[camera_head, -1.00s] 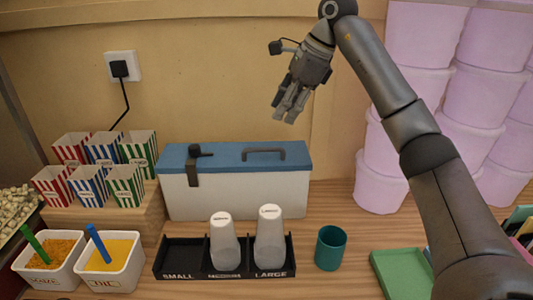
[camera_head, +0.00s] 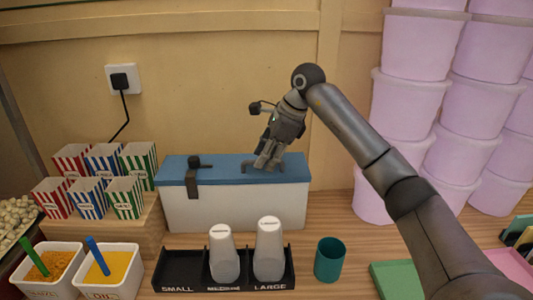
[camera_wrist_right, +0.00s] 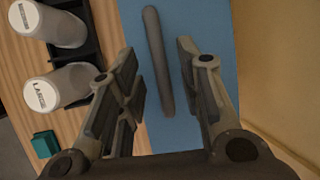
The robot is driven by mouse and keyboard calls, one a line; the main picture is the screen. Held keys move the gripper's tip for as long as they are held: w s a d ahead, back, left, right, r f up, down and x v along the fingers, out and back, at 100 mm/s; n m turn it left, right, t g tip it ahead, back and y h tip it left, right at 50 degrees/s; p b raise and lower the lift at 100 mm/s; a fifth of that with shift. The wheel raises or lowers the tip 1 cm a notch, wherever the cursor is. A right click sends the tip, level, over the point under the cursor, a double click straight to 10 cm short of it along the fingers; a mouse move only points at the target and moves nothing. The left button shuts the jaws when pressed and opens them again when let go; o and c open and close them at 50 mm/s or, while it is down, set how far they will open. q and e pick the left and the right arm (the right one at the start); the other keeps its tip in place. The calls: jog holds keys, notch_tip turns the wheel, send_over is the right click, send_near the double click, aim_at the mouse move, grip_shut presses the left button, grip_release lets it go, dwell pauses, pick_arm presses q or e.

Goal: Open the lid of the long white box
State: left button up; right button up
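The long white box (camera_head: 235,207) stands at the back of the counter against the wall. Its blue lid (camera_head: 225,170) is closed, with a dark latch (camera_head: 192,182) hanging over the front at left. My right gripper (camera_head: 267,163) is over the lid's right part and hides most of the dark bar handle there. In the right wrist view my right gripper (camera_wrist_right: 160,85) is open, and the grey handle (camera_wrist_right: 157,60) lies between its fingers, apart from both. The blue lid (camera_wrist_right: 205,20) is beneath. My left gripper is not in view.
A black tray (camera_head: 225,284) with SMALL, MEDIUM and LARGE labels holds two white cups in front of the box. A teal cup (camera_head: 329,259) stands to its right. Striped boxes (camera_head: 123,197) sit at left; stacked pink tubs (camera_head: 410,100) stand at right.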

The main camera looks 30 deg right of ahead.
jog(key=shift+f, duration=0.1)
jog(key=shift+c, duration=0.2)
grip_shut()
